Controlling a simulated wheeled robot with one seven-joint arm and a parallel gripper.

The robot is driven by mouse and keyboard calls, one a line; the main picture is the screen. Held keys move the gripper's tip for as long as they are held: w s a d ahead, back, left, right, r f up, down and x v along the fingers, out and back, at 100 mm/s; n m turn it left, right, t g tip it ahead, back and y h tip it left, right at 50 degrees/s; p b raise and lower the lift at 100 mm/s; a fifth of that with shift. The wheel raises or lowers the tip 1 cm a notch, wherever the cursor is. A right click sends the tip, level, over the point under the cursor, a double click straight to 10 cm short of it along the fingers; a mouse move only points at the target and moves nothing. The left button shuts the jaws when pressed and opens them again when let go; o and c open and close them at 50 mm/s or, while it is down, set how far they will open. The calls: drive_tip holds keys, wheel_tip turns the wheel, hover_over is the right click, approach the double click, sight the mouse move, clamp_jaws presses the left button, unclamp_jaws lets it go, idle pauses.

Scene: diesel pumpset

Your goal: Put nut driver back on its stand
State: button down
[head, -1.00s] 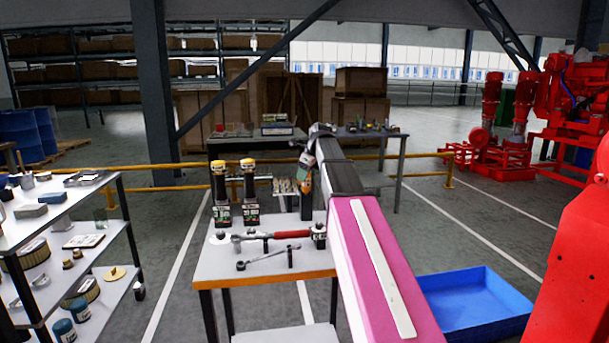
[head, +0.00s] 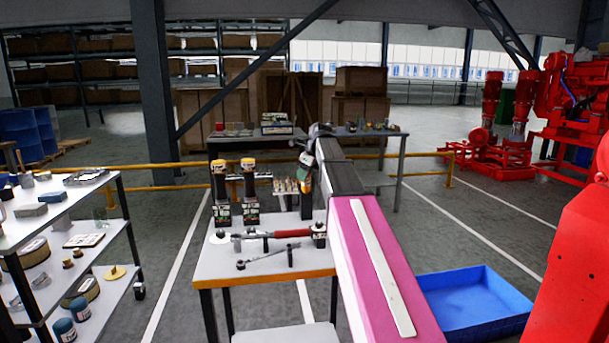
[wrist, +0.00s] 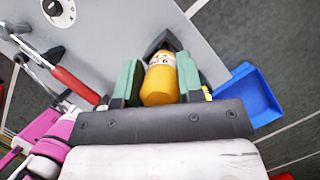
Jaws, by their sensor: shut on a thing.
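My gripper (head: 305,174) is above the back right of the work table (head: 215,268). In the wrist view its green fingers (wrist: 160,85) are shut on a yellow-orange cylinder with a pale label, which I take to be the nut driver (wrist: 160,84). In the head view the held tool is mostly hidden by the gripper and arm. A dark upright block (head: 306,206) stands on the table below the gripper; I cannot tell whether it is the stand. In the wrist view a dark pointed shape (wrist: 162,42) shows just beyond the held tool.
Two yellow-topped tools (head: 248,190) stand upright at the table's back. A rack of small pieces (head: 286,186) is beside the block. A red-handled wrench (head: 290,234) and a smaller wrench (head: 266,258) lie in front. A blue tray (head: 478,306) is on the floor at right.

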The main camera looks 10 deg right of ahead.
drive_tip(key=shift+f, duration=0.8)
drive_tip(key=c, duration=0.7)
unclamp_jaws()
drive_tip(key=v, duration=1)
drive_tip(key=shift+s+d+r, duration=0.15)
drive_tip(key=shift+s+r, duration=0.05)
drive_tip(key=shift+r, duration=0.1)
drive_tip(key=shift+s, duration=0.1)
